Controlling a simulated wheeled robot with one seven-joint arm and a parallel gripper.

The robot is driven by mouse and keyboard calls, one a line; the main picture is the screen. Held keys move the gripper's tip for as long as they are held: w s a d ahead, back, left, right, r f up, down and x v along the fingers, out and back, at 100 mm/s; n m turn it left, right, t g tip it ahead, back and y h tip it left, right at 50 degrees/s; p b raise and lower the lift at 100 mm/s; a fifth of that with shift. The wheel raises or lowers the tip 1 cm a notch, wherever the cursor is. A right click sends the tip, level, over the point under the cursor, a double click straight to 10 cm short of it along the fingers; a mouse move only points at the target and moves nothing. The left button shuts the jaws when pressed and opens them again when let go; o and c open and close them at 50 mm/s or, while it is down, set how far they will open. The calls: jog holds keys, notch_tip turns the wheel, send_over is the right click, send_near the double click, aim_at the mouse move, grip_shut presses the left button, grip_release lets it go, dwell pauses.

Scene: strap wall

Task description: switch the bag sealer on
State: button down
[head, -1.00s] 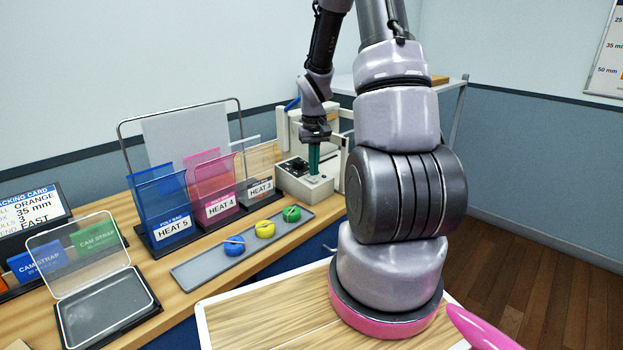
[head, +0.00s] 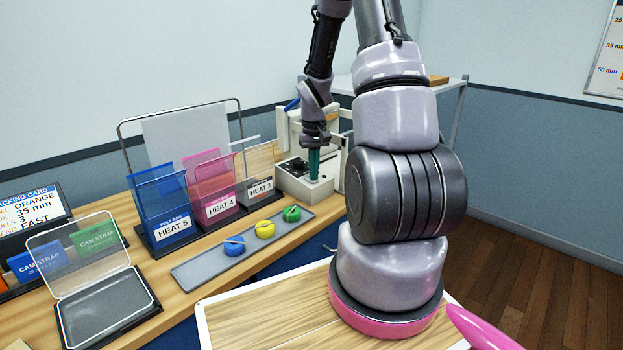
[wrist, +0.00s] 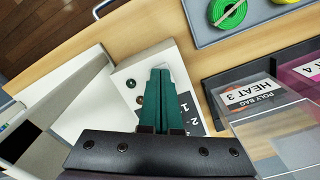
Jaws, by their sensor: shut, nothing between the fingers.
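The bag sealer (head: 292,185) is a cream box at the far end of the bench. In the wrist view its pale top panel (wrist: 128,75) shows small round parts (wrist: 131,84) and printed dark number labels. My gripper (head: 314,178) points down over the sealer's top panel with its green fingers together and empty. In the wrist view the closed fingertips (wrist: 160,72) lie over the panel beside the small round parts. The fingers hide part of the panel, and I cannot tell whether the tips touch it.
Bag holders marked HEAT 5 (head: 170,222), HEAT 4 (head: 218,204) and HEAT 3 (head: 258,188) stand left of the sealer. A grey tray (head: 200,268) holds blue, yellow and green strap rolls. A clear open case (head: 105,312) lies at the near left.

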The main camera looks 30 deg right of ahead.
jog(key=shift+r, duration=3.5)
jog(key=s+a+r+m+t, duration=0.15)
jog(key=s+a+r, duration=0.25)
jog(key=r, duration=0.4)
jog(key=s+a+r+t, duration=0.2)
jog(key=s+a+r, duration=0.1)
jog(key=r, duration=0.6)
jog(key=s+a+r+t+y, duration=0.2)
jog(key=s+a+r, duration=0.4)
jog(key=s, duration=0.6)
notch_tip(320, 180, up, 2)
jog(key=shift+s+a+r+m+t, duration=0.2)
jog(key=shift+s+m+t, duration=0.15)
jog(key=shift+t, duration=0.5)
jog(key=shift+w, duration=0.1)
